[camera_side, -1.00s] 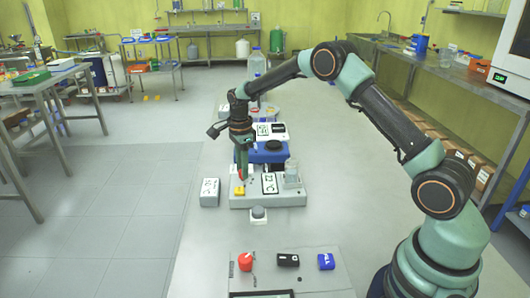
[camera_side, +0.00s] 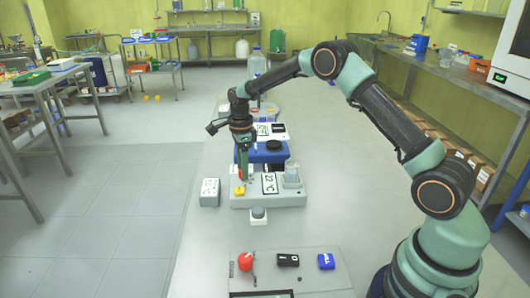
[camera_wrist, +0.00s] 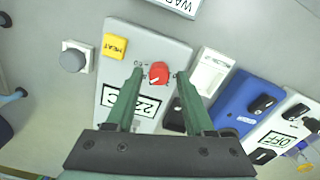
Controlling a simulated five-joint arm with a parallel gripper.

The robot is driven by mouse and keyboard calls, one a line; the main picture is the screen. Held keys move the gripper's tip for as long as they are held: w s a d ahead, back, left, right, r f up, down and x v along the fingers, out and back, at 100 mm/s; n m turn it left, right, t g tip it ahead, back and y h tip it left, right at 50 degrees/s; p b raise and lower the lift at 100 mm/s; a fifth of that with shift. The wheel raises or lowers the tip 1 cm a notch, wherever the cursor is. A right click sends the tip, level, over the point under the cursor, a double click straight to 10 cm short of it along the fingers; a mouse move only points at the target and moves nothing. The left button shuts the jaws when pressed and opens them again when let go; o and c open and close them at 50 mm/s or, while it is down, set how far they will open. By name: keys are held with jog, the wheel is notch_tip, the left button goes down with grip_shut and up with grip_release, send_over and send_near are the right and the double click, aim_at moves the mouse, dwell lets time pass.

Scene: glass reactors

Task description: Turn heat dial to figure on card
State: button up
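The red heat dial (camera_wrist: 159,73) is on the grey heater base (camera_wrist: 180,47), with a small printed scale around it. My gripper (camera_wrist: 159,76) is open, one green fingertip on each side of the dial with gaps visible. It also shows in the side view (camera_side: 243,179), fingers pointing down at the base. I cannot tell whether a fingertip touches the dial. The display (camera_wrist: 137,101) reads about 22 °C.
A grey knob (camera_wrist: 73,60) is in front of the base. A blue unit (camera_wrist: 240,103) stands behind, and a glass vessel (camera_side: 291,178) stands on the base's right. A panel with a red ball-like part (camera_side: 245,262) is nearer.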

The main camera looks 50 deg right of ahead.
dwell(0.3)
notch_tip(320, 180, up, 12)
dwell(0.5)
